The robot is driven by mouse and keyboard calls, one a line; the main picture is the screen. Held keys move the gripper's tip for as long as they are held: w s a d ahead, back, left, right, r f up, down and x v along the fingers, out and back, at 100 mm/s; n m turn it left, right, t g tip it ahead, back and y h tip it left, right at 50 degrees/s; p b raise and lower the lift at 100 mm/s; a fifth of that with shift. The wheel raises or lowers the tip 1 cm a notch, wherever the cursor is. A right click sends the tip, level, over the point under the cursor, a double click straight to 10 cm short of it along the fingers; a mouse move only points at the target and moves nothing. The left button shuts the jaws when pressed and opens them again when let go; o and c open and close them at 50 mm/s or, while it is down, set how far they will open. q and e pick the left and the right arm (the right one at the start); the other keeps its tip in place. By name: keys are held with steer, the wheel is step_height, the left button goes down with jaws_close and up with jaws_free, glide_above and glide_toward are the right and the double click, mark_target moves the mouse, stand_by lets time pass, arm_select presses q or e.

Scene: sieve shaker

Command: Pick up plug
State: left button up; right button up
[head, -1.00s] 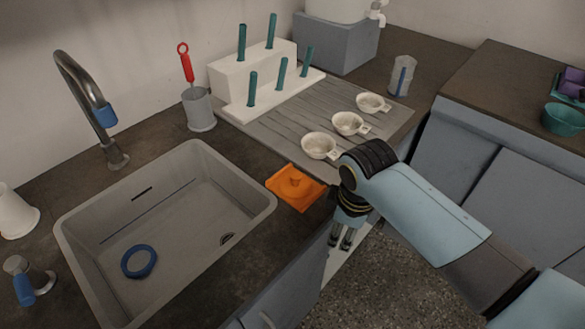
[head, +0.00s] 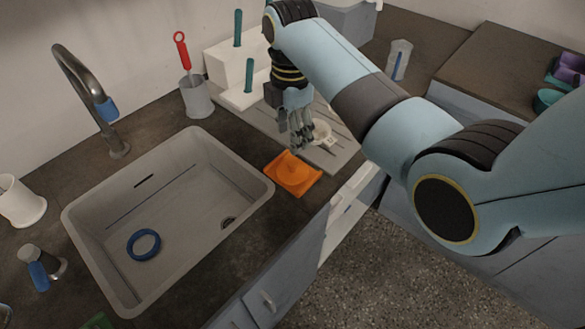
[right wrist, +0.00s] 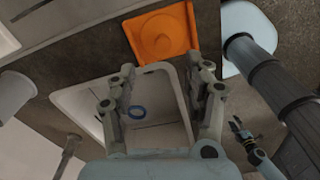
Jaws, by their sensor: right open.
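The plug (head: 292,173) looks like a flat orange square with a small raised knob in its middle. It lies on the dark counter at the right edge of the sink, and shows at the top of the right wrist view (right wrist: 163,35). My right gripper (head: 298,143) is open and empty, fingers pointing down, apart from the plug and just behind it in the head view. Its two fingers (right wrist: 162,75) show spread in the right wrist view. My left gripper (right wrist: 237,128) seems to show small at the right wrist view's lower right; its jaws are unclear.
The sink (head: 190,222) with a blue ring (head: 144,244) inside is left of the plug. The counter's front edge lies close right of the plug.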

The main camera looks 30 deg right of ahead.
mark_target(293, 162)
steer(key=f, duration=0.8)
steer(key=shift+s, duration=0.2)
jaws_close()
